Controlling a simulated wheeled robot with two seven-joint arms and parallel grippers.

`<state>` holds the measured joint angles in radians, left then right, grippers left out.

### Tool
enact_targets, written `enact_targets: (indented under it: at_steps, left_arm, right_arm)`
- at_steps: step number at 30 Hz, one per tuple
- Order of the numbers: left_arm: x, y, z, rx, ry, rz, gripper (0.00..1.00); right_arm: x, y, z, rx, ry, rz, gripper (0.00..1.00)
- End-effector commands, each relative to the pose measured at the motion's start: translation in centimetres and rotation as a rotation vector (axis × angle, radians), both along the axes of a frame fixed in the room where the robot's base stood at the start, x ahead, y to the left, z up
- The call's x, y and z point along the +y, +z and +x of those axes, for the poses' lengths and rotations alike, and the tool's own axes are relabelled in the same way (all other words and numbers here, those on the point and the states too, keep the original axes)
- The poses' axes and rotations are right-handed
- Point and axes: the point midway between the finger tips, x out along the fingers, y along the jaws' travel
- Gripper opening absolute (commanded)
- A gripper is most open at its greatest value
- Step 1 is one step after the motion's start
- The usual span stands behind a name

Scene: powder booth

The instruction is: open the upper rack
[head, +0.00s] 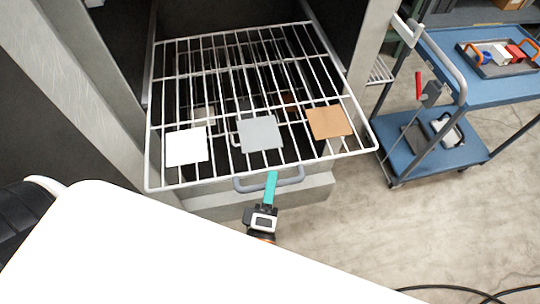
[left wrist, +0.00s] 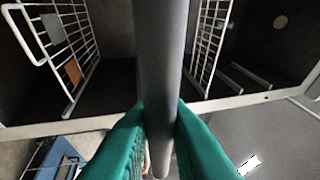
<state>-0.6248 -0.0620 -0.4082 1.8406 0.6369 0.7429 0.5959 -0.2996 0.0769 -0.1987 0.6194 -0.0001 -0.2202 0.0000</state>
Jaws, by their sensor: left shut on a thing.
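The upper rack (head: 222,85) is a white wire shelf, and it sticks out of the booth opening in the head view. A white square panel (head: 186,147), a grey one (head: 260,133) and an orange-brown one (head: 329,122) lie along its front part. Its grey bar handle (head: 290,182) is at the front edge. My left gripper (head: 271,180) has teal fingers and is shut on this handle. In the left wrist view the grey bar (left wrist: 160,60) runs between the teal fingers (left wrist: 160,125). My right gripper is not in view.
Grey booth walls (head: 88,95) flank the opening. Dim shapes show below through the wires. A blue two-shelf cart (head: 440,150) with a tray (head: 497,68) stands at the right. The floor (head: 400,230) between is clear, with black cables (head: 450,288) near the bottom.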

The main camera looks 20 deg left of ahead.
Motion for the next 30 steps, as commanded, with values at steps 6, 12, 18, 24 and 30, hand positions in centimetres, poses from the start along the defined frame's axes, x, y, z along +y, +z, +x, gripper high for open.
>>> enact_targets:
  at_steps: [6,12,18,24,30]
  left_arm:
    - [-1.7,0.0,-2.5,0.002,-0.001,-0.001,0.00]
    - [-2.1,0.0,-3.1,0.000,0.000,0.000,0.00]
    - [-2.1,0.0,-3.2,0.000,0.000,0.000,0.00]
    - [-2.1,0.0,-3.1,0.000,0.001,0.000,0.27]
    - [-2.1,0.0,-3.1,-0.001,0.001,0.000,0.36]
  right_arm:
    - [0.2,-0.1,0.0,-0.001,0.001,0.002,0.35]
    - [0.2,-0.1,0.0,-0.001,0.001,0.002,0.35]
    - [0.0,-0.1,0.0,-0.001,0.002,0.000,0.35]
    - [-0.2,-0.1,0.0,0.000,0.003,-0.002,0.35]
    - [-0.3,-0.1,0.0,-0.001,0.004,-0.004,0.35]
